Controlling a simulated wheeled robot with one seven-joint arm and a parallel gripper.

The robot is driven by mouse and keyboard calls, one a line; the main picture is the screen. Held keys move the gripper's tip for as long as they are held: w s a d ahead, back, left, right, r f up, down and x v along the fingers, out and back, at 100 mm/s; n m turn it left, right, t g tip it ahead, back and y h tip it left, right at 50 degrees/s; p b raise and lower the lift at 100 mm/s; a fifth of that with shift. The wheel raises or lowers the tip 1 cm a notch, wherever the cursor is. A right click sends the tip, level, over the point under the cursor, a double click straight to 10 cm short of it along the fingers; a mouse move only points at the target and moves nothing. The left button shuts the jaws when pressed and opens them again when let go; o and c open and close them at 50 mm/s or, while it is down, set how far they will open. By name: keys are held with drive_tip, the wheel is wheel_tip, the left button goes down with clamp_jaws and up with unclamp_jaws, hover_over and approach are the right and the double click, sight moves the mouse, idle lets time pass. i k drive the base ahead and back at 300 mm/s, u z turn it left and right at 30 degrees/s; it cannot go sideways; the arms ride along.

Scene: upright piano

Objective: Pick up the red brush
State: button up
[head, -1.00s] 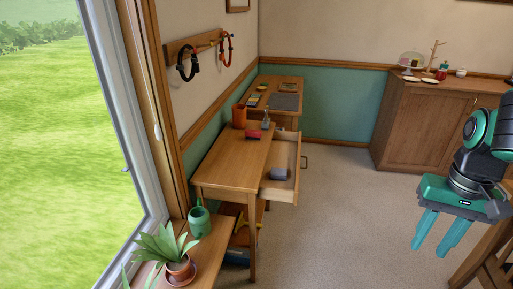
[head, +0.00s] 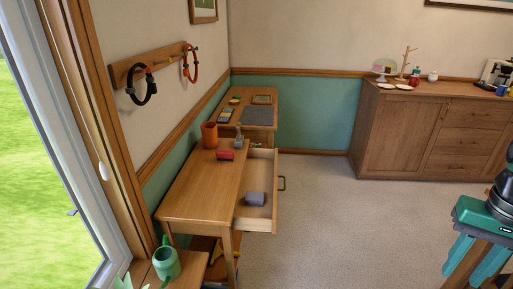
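A small red block-shaped item (head: 226,155), which looks like the red brush, lies on the wooden table (head: 196,190) left of centre; its bristles cannot be made out. My gripper (head: 462,279) is at the lower right, pointing down, far from the table.
The table's drawer (head: 268,222) stands open on its right side, with a grey item (head: 255,198) inside. An orange cup (head: 209,135) and a grey bottle-like item (head: 239,138) stand behind the red item. Wooden furniture (head: 484,262) is near my gripper. Carpet (head: 340,220) between is clear.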

sight(229, 156)
drive_tip(key=z, duration=0.05)
drive_tip(key=i, duration=1.55)
drive_tip(key=u, duration=0.6)
